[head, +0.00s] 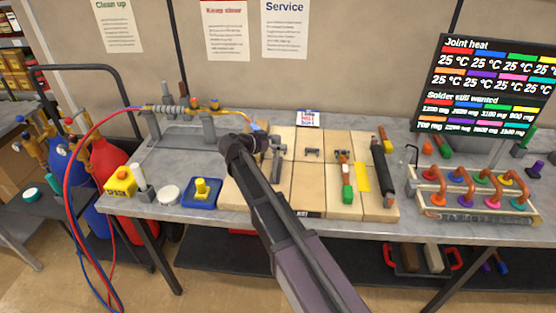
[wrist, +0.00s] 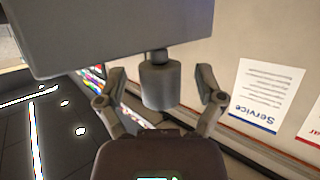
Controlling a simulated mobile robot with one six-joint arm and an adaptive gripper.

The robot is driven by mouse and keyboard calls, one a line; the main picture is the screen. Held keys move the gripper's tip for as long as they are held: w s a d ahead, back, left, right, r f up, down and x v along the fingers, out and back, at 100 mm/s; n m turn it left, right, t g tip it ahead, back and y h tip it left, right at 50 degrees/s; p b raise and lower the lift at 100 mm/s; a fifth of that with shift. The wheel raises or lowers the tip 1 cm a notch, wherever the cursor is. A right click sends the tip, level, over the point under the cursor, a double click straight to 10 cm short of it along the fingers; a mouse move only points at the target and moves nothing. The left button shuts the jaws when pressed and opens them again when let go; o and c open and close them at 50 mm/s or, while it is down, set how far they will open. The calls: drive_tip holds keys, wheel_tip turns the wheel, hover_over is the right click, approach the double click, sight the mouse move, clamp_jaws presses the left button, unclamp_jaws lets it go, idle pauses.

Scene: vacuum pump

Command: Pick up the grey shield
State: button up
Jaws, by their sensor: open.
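The grey shield (wrist: 110,35) fills the top of the wrist view as a broad flat grey plate. A short thin stem joins it to a grey cylindrical knob (wrist: 160,85). My gripper (wrist: 162,76) is open, with one finger on each side of the knob and a visible gap on both sides. In the head view a narrow grey piece (head: 277,168), probably the shield seen nearly edge-on, stands on the tan boards beside my gripper (head: 270,143). My arm hides part of this area.
Tan boards (head: 308,190) cover the middle of the grey bench (head: 230,212). A dark bar (head: 379,165) and a copper-pipe rack (head: 470,205) stand right, below a display (head: 490,85).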

sight(276, 137)
idle(0.4)
clamp_jaws()
drive_tip(key=shift+r, duration=0.1)
wheel_tip(276, 137, up, 3)
drive_tip(key=p, duration=0.3)
drive_tip(key=shift+r, duration=0.15)
drive_tip(key=s+a+p, duration=0.1)
drive_tip(key=s+a, duration=0.2)
drive_tip(key=s, duration=0.4)
drive_tip(key=s+a+r+p, duration=0.1)
drive_tip(key=s+a, duration=0.2)
drive_tip(key=s, duration=0.5)
drive_tip(key=shift+r, duration=0.25)
